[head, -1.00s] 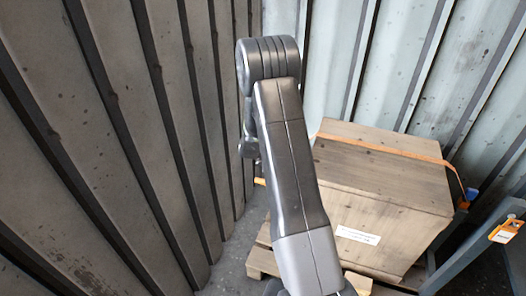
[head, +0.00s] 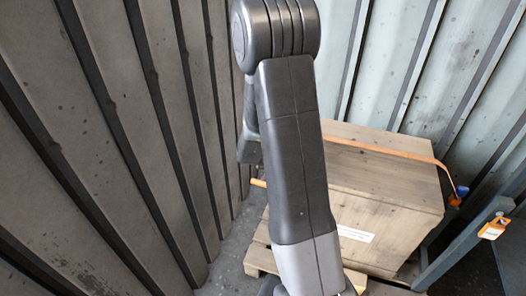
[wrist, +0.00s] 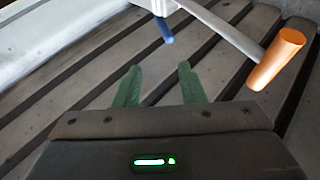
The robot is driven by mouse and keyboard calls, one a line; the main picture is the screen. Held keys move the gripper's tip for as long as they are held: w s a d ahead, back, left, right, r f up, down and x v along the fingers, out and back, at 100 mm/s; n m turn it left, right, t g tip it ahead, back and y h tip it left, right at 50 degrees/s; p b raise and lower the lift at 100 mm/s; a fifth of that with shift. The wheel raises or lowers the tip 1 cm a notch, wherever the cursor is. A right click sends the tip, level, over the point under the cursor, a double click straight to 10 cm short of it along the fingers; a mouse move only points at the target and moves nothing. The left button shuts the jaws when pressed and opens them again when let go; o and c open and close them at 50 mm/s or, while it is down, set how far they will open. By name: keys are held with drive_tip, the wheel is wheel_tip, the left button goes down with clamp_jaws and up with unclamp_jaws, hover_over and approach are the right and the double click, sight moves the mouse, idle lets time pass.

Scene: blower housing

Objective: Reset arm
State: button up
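My gripper (wrist: 156,86) shows in the wrist view as two green fingers, spread apart with nothing between them. A bar with an orange handle (wrist: 276,58) lies beyond and to the right of the fingers, apart from them. A blue-tipped part (wrist: 165,30) hangs beyond the fingers near the top centre. In the head view my arm stands raised in the middle and hides most of what is behind it. The gripper's fingers cannot be made out there. A small orange end (head: 258,183) sticks out left of my arm.
A wooden crate (head: 385,205) with an orange strap (head: 390,153) stands on a pallet (head: 258,262) behind my arm. A blue-grey frame (head: 465,245) with an orange tag (head: 493,229) is at the right. Corrugated metal walls (head: 100,130) close in the left and back.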

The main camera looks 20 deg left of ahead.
drive_tip(key=b+x, duration=0.2)
drive_tip(key=x, duration=0.8)
drive_tip(key=shift+a, duration=0.15)
idle(0.4)
